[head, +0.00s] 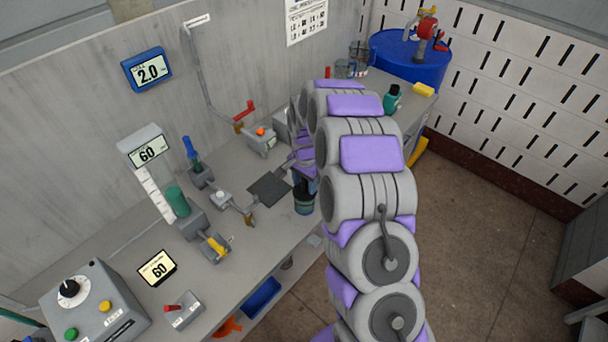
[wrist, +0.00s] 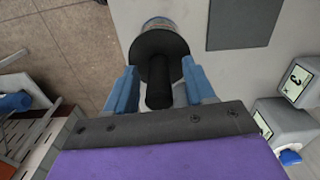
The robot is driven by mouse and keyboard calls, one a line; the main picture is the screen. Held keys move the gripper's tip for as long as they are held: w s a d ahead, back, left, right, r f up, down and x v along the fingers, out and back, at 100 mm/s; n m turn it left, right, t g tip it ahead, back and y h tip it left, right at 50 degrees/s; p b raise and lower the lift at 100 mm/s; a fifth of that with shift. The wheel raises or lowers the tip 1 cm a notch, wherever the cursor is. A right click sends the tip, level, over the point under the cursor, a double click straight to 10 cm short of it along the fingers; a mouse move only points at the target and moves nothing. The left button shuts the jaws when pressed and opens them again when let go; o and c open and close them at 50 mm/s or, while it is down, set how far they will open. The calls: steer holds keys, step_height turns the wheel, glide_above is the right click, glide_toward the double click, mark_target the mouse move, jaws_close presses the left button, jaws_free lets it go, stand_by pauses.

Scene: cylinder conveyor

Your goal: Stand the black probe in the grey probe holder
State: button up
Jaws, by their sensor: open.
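A black probe (wrist: 159,58), seen as a round black disc with a short black handle, sits at the top of a clear vessel (wrist: 157,23) in the wrist view. The vessel with its dark top (head: 304,203) shows in the head view near the bench's front edge. My gripper (wrist: 160,85) is open, with one blue finger on each side of the black handle. I cannot tell whether the fingers touch it. In the head view my arm hides much of my gripper. A grey block (head: 201,179) with a blue upright piece may be the probe holder, but I cannot tell for sure.
A dark square plate (head: 269,189) lies on the bench next to the vessel. Grey fittings with a yellow lever (head: 217,245) and a red lever (head: 245,112) stand left and behind. A green bottle (head: 392,97) and yellow sponge (head: 424,89) are at the back right.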

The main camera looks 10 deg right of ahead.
steer(key=shift+f, duration=0.2)
steer(key=shift+c, duration=0.5)
jaws_close()
stand_by(0.3)
